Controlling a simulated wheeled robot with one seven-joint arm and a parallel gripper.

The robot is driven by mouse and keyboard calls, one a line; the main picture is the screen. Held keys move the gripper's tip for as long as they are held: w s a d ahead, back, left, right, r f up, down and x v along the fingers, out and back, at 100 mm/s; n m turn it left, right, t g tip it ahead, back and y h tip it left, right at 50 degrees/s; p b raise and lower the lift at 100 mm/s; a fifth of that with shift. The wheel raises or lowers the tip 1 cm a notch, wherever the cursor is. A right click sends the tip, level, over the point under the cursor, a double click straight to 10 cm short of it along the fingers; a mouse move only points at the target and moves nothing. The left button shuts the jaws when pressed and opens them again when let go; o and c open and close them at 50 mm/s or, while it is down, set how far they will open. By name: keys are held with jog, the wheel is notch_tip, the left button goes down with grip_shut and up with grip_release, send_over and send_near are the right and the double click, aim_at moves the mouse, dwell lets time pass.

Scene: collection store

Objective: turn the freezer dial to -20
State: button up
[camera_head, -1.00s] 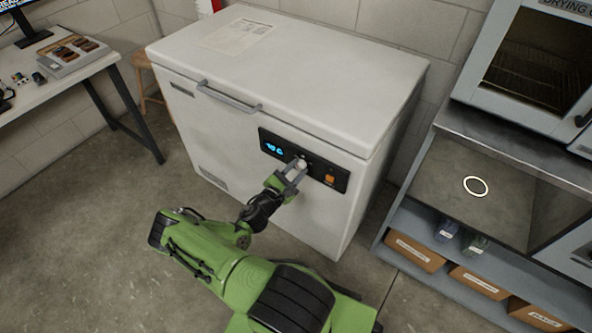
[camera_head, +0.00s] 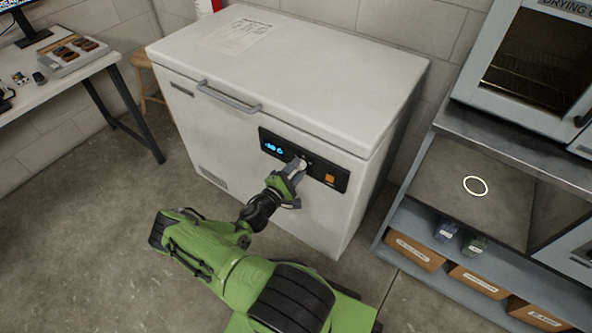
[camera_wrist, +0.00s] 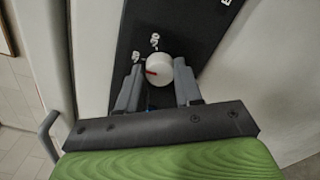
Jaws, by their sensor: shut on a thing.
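The chest freezer (camera_head: 245,160) is white with its lid shut. Its black control panel (camera_head: 318,170) has a blue lit display (camera_head: 273,148), too small to read surely, and an orange switch (camera_head: 329,179). The round white dial (camera_wrist: 159,69) with a red pointer mark sits between the fingers of my gripper (camera_wrist: 158,85). In the head view my gripper (camera_head: 297,166) is at the panel, shut on the dial. In the wrist view the red mark points left, near a white printed label (camera_wrist: 136,57); another label (camera_wrist: 155,40) stands above the dial. The fingers hide part of the panel.
A steel bench (camera_head: 480,135) with a drying cabinet (camera_head: 530,60) stands to the right, boxes on its lower shelf. A desk (camera_head: 60,75) and wooden stool (camera_head: 148,90) are at the left. Open concrete floor (camera_head: 100,240) lies left of my arm.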

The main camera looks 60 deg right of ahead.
jog(key=shift+f, duration=0.1)
jog(key=o, duration=1)
jog(key=shift+o, duration=0.2)
jog(key=w+a+p, duration=0.2)
jog(key=a, duration=1.3)
jog(key=shift+w+a+p, duration=0.2)
jog(key=shift+a+p, duration=0.15)
jog(key=shift+p, duration=0.05)
